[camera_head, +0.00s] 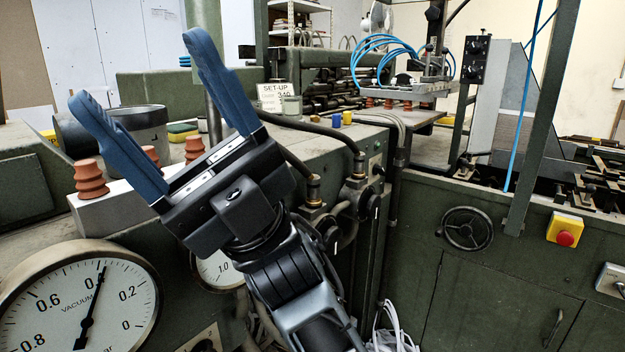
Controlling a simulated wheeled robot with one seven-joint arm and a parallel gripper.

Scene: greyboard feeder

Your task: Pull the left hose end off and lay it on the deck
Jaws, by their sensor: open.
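Two black hoses run over the green deck (335,143) to brass fittings at its front edge. The left hose end (313,181) sits upright on its brass fitting, just right of my gripper's body. Part of its hose is hidden behind my gripper. The right hose end (358,158) sits on a similar fitting further back. My gripper (140,68) is open, with its two blue fingers spread wide, pointing up and left. No object shows held between the fingers. The fingers are well away from the left hose end.
Orange suction cups (90,178) stand on a pale block behind my gripper, near a grey tin (142,128). A vacuum gauge (82,298) is at lower left. A set-up card (271,97), a small jar (292,106) and small yellow and blue items (347,118) stand on the deck.

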